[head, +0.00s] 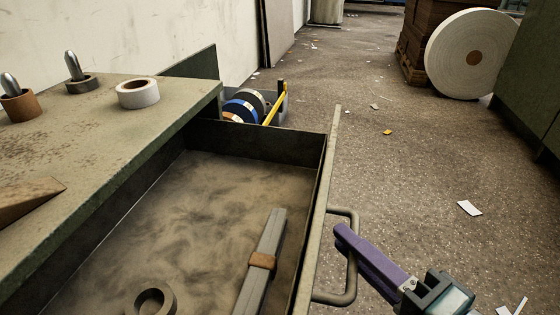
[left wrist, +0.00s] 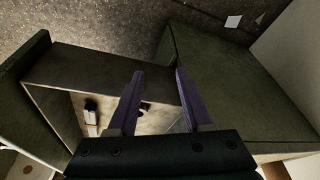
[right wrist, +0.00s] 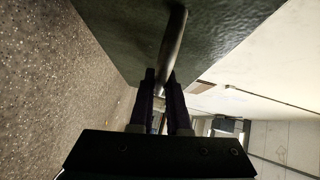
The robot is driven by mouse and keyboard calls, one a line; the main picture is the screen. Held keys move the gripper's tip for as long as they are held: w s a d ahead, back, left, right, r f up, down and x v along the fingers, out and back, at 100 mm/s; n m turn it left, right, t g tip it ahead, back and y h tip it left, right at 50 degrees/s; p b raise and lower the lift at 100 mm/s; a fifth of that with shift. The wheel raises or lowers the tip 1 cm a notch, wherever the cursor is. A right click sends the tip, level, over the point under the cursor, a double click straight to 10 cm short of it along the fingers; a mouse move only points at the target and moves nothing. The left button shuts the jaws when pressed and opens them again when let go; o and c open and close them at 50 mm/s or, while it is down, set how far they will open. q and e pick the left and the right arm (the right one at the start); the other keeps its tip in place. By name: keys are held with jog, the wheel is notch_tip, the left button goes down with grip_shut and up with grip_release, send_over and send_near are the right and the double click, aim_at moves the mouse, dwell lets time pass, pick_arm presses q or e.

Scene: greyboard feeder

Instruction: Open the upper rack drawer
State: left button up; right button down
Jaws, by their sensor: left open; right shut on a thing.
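The upper rack drawer (head: 200,205) stands pulled out from under the worktop in the head view, its inside open to view. It holds a grey bar with a brown band (head: 262,262) and a dark ring (head: 155,300). Its bar handle (head: 353,260) is on the right-hand front face. My right gripper (head: 345,240), with purple fingers, is at the handle. In the right wrist view its fingers (right wrist: 167,85) are shut around the handle bar (right wrist: 172,45). My left gripper (left wrist: 157,78) is open and empty in the left wrist view; it does not show in the head view.
The worktop (head: 110,120) carries a white tape roll (head: 138,93) and two spindles. A bin of tape rolls (head: 270,105) stands beyond the drawer. A large white roll (head: 470,55) stands at the back right. The floor right of the drawer is mostly clear, with paper scraps.

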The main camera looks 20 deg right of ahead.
jog(key=shift+s+d+r, duration=0.1)
jog(key=shift+s+d, duration=0.15)
jog(key=shift+d, duration=0.15)
jog(key=c, duration=0.9)
grip_release()
jog(key=p+v, duration=0.4)
jog(key=v, duration=0.6)
